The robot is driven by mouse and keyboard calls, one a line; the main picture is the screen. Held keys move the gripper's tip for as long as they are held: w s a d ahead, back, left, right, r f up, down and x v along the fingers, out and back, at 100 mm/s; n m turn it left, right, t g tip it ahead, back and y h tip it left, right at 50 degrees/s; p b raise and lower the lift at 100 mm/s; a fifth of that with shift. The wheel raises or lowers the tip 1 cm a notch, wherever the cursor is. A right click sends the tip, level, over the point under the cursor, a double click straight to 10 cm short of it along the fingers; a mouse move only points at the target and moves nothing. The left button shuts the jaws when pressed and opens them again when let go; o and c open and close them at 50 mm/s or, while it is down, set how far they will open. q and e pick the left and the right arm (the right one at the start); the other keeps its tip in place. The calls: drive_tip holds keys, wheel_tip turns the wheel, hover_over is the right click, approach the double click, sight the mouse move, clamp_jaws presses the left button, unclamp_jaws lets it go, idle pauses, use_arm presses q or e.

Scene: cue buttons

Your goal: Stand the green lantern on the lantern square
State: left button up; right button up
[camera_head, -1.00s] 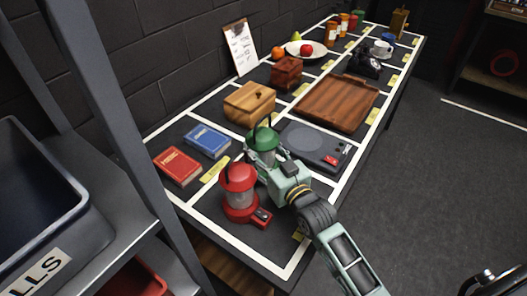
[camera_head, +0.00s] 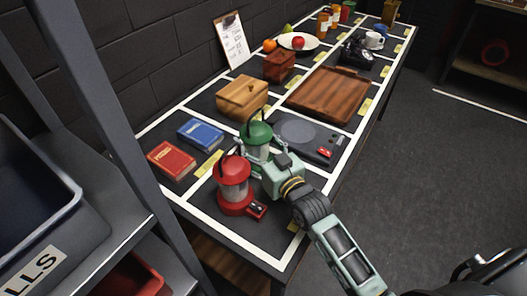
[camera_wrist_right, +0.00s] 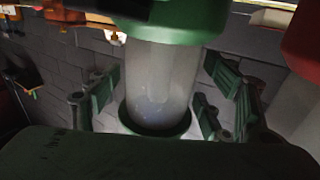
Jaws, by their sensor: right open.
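The green lantern (camera_head: 257,141) stands upright on the black table, just behind and to the right of the red lantern (camera_head: 234,183). My right gripper (camera_head: 257,158) is at the green lantern, with its open fingers on both sides of the glass. In the right wrist view the green lantern (camera_wrist_right: 160,80) fills the middle, between the open fingers of the right gripper (camera_wrist_right: 162,108); I cannot tell whether they touch it. The lantern's base is partly hidden in the head view by the gripper and the red lantern. My left gripper is not in view.
White lines divide the table (camera_head: 262,243) into squares. A red book (camera_head: 171,160), a blue book (camera_head: 200,134), a wooden box (camera_head: 242,97) and a turntable-like device (camera_head: 300,134) stand close by. A grey shelf with a bin (camera_head: 35,190) is at the left.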

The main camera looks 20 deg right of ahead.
drive_tip(key=b+v, duration=0.1)
drive_tip(key=v, duration=0.9)
drive_tip(key=shift+s, duration=0.2)
drive_tip(key=shift+v, duration=0.8)
